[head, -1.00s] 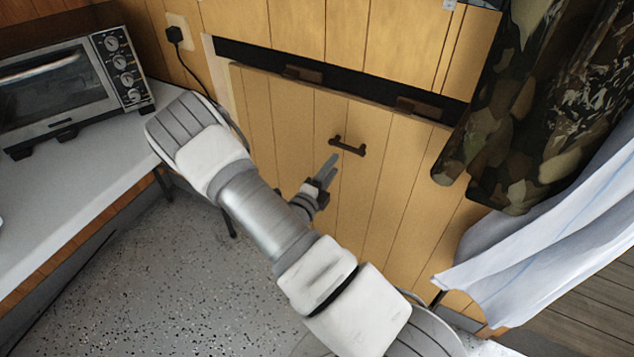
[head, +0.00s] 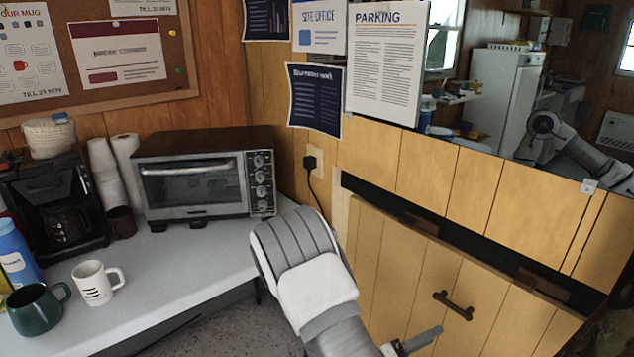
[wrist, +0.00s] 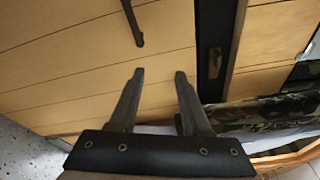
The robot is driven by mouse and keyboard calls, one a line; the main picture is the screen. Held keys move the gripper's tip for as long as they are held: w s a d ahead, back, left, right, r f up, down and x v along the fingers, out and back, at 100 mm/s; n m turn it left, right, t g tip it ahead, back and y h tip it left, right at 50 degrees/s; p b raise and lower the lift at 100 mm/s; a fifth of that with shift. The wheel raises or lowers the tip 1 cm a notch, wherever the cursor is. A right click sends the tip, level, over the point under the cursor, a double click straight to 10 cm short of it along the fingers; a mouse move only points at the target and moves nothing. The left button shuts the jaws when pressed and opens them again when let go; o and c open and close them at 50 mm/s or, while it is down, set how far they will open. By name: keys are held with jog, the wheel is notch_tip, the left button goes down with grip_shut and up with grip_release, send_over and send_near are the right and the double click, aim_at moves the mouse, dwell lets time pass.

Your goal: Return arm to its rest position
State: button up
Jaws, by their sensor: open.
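My gripper (wrist: 160,78) is open and empty in the wrist view, its two fingers apart in front of a wooden plank panel (wrist: 75,60). A dark bar handle (wrist: 134,22) on that panel lies beyond the fingertips, apart from them. In the head view a finger of my gripper (head: 422,340) shows at the bottom edge, below and left of the handle (head: 454,305); the rest of it is cut off or hidden. My arm (head: 310,275) is bent in front of the panel, its elbow near the counter's right end.
A toaster oven (head: 195,180), coffee maker (head: 50,205), white mug (head: 92,285) and green mug (head: 35,312) stand on the counter (head: 165,285) at left. A dark gap (head: 420,225) runs along the panel's top. A mirror (head: 530,90) hangs at right.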

jog(key=s+r+m+g+y, duration=0.9)
jog(key=s+r+m, duration=0.5)
jog(key=m, duration=1.1)
jog(key=s+a+r+m+t+y+p, duration=0.1)
jog(key=s+a+r+m+t+y, duration=0.3)
jog(key=a+r+m+t+y, duration=0.55)
notch_tip(320, 180, up, 17)
jog(key=m+g+h+p, duration=0.2)
jog(key=m+p, duration=0.1)
jog(key=p, duration=1.2)
jog(key=shift+a+r+p, duration=0.15)
jog(key=shift+a+p, duration=0.05)
jog(key=shift+p, duration=0.1)
